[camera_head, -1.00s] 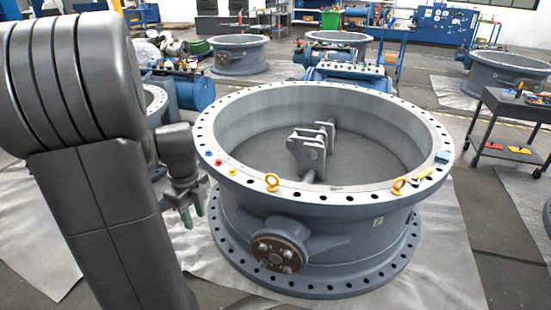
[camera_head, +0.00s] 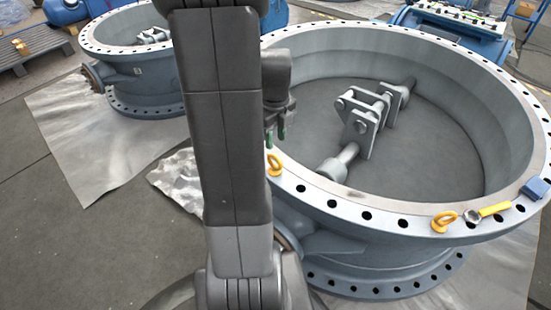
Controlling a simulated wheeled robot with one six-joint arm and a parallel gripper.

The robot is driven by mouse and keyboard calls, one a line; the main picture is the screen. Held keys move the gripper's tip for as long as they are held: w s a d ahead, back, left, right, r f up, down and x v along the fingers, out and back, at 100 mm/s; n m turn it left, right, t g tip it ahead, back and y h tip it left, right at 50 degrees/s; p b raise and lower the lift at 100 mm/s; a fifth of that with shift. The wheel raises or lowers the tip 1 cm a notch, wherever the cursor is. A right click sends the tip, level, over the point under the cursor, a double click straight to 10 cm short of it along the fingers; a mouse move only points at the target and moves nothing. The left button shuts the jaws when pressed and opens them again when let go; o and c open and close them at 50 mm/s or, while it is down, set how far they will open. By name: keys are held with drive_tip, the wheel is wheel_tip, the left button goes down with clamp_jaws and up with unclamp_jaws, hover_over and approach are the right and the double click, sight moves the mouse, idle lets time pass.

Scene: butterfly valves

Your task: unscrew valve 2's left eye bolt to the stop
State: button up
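Valve 2, taken to be the large grey-blue ring body (camera_head: 400,215), fills the right half of the head view, with a drilled flange on top. Its left eye bolt (camera_head: 274,164), a yellow ring, stands on the near-left flange, partly beside my arm. A second yellow eye bolt (camera_head: 444,221) is at the front right of the flange. My gripper (camera_head: 276,135) points down, its two green-tipped fingers apart with nothing seen between them. In the picture it is just above the left eye bolt; the gap in depth is hard to judge. My arm hides the flange's far-left part.
A yellow-handled tool (camera_head: 493,209) and a small blue block (camera_head: 535,188) lie on the right flange. Lugs and a shaft (camera_head: 365,115) stand inside the ring. A smaller valve (camera_head: 135,70) stands at back left.

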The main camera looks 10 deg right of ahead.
sight(275, 156)
wheel_tip(275, 156, down, 9)
drive_tip(key=shift+r+b, duration=0.15)
drive_tip(key=shift+b, duration=0.4)
clamp_jaws()
